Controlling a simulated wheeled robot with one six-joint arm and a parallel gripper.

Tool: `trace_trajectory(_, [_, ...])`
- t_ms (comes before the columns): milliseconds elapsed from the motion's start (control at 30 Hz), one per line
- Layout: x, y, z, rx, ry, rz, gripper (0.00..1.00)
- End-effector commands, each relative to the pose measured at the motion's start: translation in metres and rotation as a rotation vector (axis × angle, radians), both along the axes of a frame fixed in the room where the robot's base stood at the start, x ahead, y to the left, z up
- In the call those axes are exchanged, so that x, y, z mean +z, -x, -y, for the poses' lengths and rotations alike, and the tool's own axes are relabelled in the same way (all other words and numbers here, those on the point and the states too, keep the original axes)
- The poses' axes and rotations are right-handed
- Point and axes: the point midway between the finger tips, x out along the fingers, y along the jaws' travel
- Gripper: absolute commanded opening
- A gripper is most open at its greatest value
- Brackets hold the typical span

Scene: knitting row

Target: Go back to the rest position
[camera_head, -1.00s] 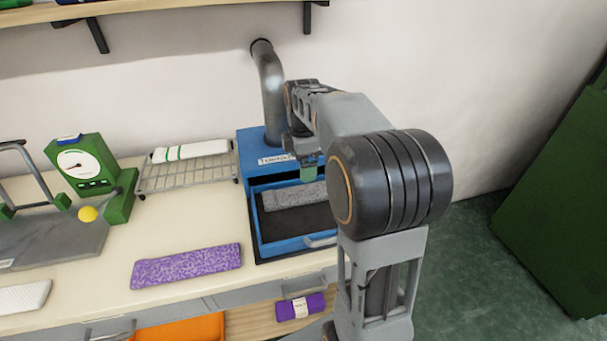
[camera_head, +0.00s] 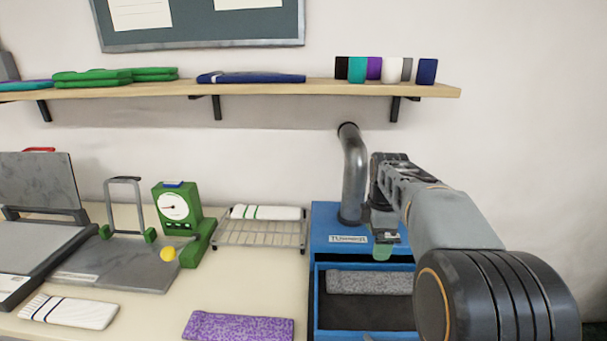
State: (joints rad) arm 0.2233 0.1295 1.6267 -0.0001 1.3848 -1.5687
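My gripper (camera_head: 384,241) hangs in front of the blue tumbler box (camera_head: 326,232), above its open drawer. Its fingers are small and partly hidden, so I cannot tell whether they are open or shut. A speckled grey folded knit (camera_head: 368,282) lies in the open drawer (camera_head: 320,318), below my gripper and apart from it. My arm reaches in from the lower right and covers the right side of the box.
A metal pipe (camera_head: 354,180) rises from the box beside my gripper. A shelf (camera_head: 280,89) with folded knits runs above. A wire rack (camera_head: 262,233), a green dial gauge (camera_head: 178,208) and a purple knit (camera_head: 238,327) occupy the bench to the left.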

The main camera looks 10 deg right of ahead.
Motion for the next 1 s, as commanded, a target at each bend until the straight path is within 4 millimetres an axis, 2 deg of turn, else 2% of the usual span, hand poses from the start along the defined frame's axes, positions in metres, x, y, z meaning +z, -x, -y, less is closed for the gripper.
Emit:
trace_trajectory(133, [-0.003, -0.005, 0.001, -0.197, 0.004, 0.030, 0.99])
trace_trajectory(267, [-0.030, 0.006, -0.002, -0.537, -0.003, 0.037, 0.99])
trace_trajectory(367, [-0.038, 0.028, -0.016, -0.822, -0.018, 0.071, 0.99])
trace_trajectory(500, [-0.042, 0.074, -0.043, -1.175, -0.067, 0.133, 0.99])
trace_trajectory(600, [-0.043, 0.108, -0.063, -1.344, -0.119, 0.175, 0.99])
trace_trajectory(700, [-0.044, 0.135, -0.076, -1.399, -0.157, 0.201, 0.99])
trace_trajectory(800, [-0.043, 0.153, -0.084, -1.375, -0.176, 0.219, 0.99])
trace_trajectory(1000, [-0.027, 0.162, -0.093, -1.334, -0.213, 0.259, 0.99])
